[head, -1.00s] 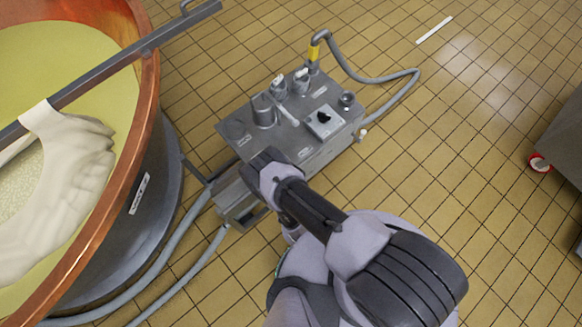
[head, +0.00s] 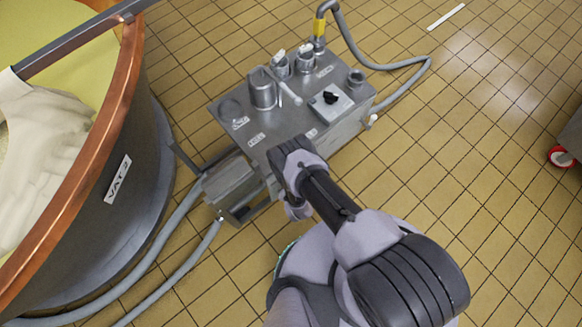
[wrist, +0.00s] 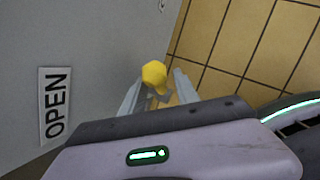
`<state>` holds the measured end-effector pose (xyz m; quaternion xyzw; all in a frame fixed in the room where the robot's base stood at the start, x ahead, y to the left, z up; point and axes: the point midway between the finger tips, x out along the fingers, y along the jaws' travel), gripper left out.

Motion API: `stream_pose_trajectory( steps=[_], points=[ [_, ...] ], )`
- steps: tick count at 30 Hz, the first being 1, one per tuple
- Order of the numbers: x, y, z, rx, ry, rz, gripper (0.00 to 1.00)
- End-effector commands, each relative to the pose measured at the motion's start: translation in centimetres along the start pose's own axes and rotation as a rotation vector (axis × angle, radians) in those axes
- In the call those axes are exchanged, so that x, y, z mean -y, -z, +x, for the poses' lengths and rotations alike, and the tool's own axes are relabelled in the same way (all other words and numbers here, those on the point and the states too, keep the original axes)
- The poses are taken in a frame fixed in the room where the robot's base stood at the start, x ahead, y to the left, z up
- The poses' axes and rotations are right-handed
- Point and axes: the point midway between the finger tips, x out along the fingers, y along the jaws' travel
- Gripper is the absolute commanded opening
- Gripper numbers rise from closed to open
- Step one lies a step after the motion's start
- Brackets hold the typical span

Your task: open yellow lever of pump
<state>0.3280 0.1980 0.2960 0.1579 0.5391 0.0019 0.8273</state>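The pump is a grey metal box (head: 285,130) on the floor, with cups and fittings on its top. In the wrist view, the yellow lever end (wrist: 153,76) is a rounded knob beside a grey panel with an OPEN label (wrist: 55,103). My gripper (wrist: 158,88) is open, its two grey fingers on either side of the yellow knob. A gap shows between the knob and the right finger; contact on the left cannot be told. In the head view my arm hides the gripper and this lever.
A copper vat (head: 125,100) with a VAT 2 label stands close on the left. Grey hoses (head: 150,240) run over the floor from the pump. Tiled floor (head: 480,200) is clear on the right.

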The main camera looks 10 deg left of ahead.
Motion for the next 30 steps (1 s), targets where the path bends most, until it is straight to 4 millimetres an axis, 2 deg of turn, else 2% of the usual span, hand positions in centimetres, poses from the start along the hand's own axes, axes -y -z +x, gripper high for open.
stream_pose_trajectory(
  steps=[8, 12, 14, 30],
  points=[
    [-0.06, -0.08, 0.09, 0.000, 0.000, 0.001, 0.37],
    [-0.05, -0.07, 0.09, 0.000, 0.000, 0.001, 0.10],
    [-0.05, -0.07, 0.10, 0.000, 0.000, 0.001, 0.00],
    [-0.04, -0.05, 0.11, 0.000, 0.000, 0.001, 0.00]
  ],
)
